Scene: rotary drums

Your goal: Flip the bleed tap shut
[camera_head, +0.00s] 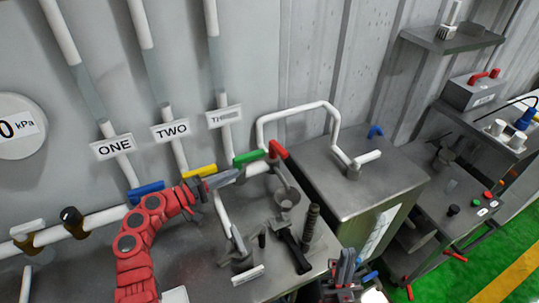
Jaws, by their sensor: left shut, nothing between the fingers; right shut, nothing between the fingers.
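A pipe manifold runs along the wall with a blue lever (146,190), a yellow lever (199,171), a green lever (249,157) and a red lever (278,150). No readable label marks which is the bleed tap; the red lever sits at the right end, angled down to the right. My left gripper (236,176) is shut and empty, just below the green lever and left of the red one. Whether it touches the pipe I cannot tell. My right gripper (346,262) is shut and empty, low at the bench's front edge.
Signs ONE (113,147), TWO (170,130) and a third blurred sign (224,117) hang on the pipes. A gauge (18,126) is at left. The bench holds a dark ribbed tool (310,226) and a clamp-like part (292,244). A metal box (350,185) stands right.

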